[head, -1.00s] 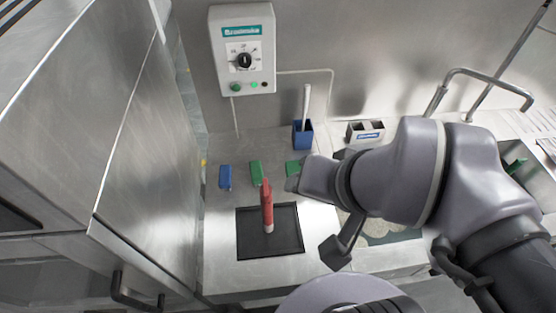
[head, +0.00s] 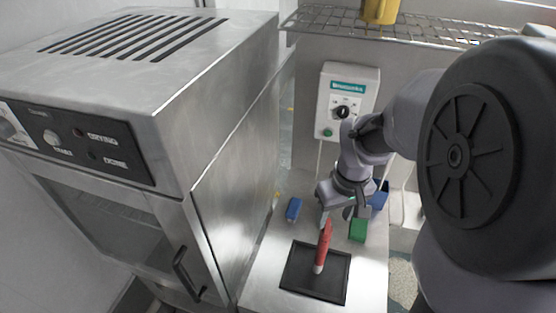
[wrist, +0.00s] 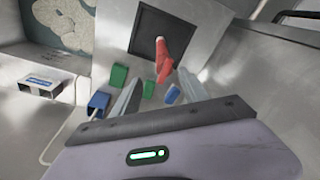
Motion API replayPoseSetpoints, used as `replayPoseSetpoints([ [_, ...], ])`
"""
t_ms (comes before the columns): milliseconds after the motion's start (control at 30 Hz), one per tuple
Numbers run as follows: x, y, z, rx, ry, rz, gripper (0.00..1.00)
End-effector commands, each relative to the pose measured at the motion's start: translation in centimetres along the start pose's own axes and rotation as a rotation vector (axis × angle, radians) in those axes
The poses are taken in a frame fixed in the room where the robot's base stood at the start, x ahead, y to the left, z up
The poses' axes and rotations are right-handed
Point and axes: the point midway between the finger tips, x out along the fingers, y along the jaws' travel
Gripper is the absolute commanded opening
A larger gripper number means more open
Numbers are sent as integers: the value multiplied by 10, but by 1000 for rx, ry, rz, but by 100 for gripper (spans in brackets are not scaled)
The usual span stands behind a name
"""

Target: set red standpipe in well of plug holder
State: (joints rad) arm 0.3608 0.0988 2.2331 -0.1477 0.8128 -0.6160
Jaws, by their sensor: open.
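The red standpipe (head: 324,246) has a pale lower end and appears to stand upright on the black tray (head: 300,283). It also shows in the wrist view (wrist: 165,62), just beyond the fingers. My gripper (head: 340,206) is open and empty, near the top of the standpipe and apart from it. Its two spread fingers show in the wrist view (wrist: 158,92). A pale box with two wells and a blue label, likely the plug holder (wrist: 42,86), is at the left in the wrist view. My arm hides it in the head view.
Blue (head: 294,209) and green (head: 358,230) blocks lie behind the tray. A steel cabinet (head: 236,150) rises close on the left. A control box (head: 345,98) hangs on the back wall.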

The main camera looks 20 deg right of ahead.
Motion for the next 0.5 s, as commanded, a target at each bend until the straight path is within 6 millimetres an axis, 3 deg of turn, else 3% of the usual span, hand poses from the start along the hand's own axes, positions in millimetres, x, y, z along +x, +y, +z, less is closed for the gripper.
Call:
replayPoseSetpoints([
  [33, 20, -1, 2, 0, -4, -2, 52],
  [100, 37, -1, 2, 0, -3, -1, 52],
  [333, 67, -3, 2, -1, 0, 0, 52],
  [500, 101, -9, 4, 1, -2, -1, 52],
])
